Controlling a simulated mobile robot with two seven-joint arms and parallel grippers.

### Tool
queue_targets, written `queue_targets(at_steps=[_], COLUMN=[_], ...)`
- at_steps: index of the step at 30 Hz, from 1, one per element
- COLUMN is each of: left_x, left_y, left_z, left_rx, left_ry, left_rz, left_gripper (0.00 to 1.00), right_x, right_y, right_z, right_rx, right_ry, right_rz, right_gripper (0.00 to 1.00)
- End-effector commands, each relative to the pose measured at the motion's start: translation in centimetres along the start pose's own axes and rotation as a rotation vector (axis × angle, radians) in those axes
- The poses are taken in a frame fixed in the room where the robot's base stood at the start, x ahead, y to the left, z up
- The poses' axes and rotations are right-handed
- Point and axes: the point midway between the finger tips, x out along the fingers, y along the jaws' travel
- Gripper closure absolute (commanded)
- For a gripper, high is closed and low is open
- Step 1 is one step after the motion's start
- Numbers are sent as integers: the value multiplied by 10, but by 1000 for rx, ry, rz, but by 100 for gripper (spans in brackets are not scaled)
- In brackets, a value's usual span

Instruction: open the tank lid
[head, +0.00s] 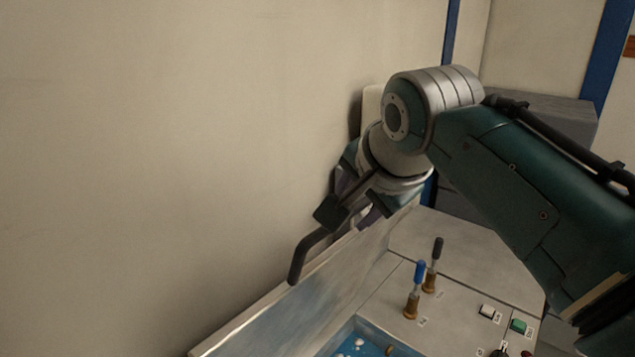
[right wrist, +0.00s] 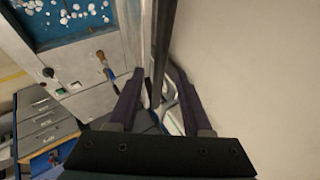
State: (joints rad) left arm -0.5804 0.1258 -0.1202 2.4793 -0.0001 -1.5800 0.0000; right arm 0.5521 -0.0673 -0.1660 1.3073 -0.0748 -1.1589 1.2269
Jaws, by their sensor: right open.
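The tank lid (head: 315,285) stands raised and steeply tilted near the wall, its pale inner face showing. Blue water with white bits (head: 362,346) lies uncovered in the tank below it; the tank also shows in the right wrist view (right wrist: 70,20). A dark bent bar, apparently the lid handle (head: 304,255), sticks out on the wall side of the lid. My right gripper (head: 352,204) is at the lid's upper edge, with its jaws apart. In the right wrist view the dark bar (right wrist: 162,45) runs between the fingers; contact cannot be told. My left gripper is out of view.
The beige wall (head: 170,150) is close behind the lid and my right gripper. A blue-handled valve (head: 415,290) and a black-handled valve (head: 434,265) stand on the bench top, near a white button (head: 486,311) and a green button (head: 519,326). Grey drawers (right wrist: 45,125) stand beyond.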

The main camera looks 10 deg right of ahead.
Motion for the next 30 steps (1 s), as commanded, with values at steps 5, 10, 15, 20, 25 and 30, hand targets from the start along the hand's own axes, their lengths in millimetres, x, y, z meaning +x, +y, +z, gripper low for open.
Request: queue_targets(at_steps=[5,10,15,20,25,30], left_x=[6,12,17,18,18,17], left_y=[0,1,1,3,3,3], left_z=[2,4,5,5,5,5], left_rx=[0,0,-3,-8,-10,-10], left_ry=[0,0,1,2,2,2], left_rz=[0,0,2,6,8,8], left_gripper=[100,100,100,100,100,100], right_x=[-26,-53,-73,-82,-83,-83], right_y=[0,1,0,1,1,3], right_z=[1,0,0,0,0,0], right_rx=[1,0,0,0,0,-7], right_ry=[1,2,1,1,1,0], right_rz=[-4,-5,-3,0,1,4], right_gripper=[50,50,50,50,50,50])
